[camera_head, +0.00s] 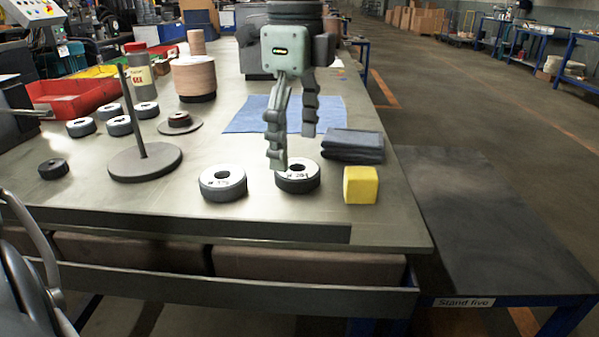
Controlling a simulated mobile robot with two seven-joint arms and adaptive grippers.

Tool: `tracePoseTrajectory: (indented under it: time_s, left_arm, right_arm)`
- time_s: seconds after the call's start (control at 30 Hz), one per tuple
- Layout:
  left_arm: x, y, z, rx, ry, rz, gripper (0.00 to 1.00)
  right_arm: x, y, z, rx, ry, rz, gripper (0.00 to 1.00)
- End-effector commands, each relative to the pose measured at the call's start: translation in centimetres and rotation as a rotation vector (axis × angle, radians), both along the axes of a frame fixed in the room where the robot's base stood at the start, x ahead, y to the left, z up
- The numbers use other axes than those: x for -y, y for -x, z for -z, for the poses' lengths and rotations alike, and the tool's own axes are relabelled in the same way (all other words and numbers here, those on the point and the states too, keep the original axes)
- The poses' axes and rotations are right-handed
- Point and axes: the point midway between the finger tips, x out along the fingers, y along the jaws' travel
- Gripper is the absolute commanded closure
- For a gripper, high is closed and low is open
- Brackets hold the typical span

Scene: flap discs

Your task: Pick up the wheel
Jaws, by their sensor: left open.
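Several dark wheels with white label faces and centre holes lie on the grey workbench (390,215). One wheel (298,186) lies flat near the front, left of a yellow block. A second wheel (223,190) lies flat just to its left. My left gripper (293,149) points down above the first wheel, open and empty. Its nearer finger covers part of that wheel's left side in the picture; I cannot tell whether it touches. More wheels (118,126) lie at the left, and a small dark one (53,169) lies apart. My right gripper is not in view.
A yellow block (361,186) and folded dark cloths (353,146) are right of the wheels. A blue cloth (245,116) lies behind. A round-based stand with a post (145,162) and red bins (75,98) are at the left. The bench's front right corner is bare.

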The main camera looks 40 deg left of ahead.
Motion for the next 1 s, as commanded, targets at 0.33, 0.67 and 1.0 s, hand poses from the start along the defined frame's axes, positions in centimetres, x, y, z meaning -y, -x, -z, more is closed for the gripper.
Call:
tracePoseTrajectory:
  time_s: [0.33,0.67,1.0]
  left_arm:
    - [0.1,-0.1,3.2,0.002,0.001,-0.001,0.16]
    - [0.1,-0.1,3.1,0.002,0.001,-0.001,0.38]
    - [0.1,-0.2,3.1,0.003,0.001,-0.001,0.76]
  right_arm:
    - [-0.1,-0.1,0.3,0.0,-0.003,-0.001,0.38]
    - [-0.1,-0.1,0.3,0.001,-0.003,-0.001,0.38]
    - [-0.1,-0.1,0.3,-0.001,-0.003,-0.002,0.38]
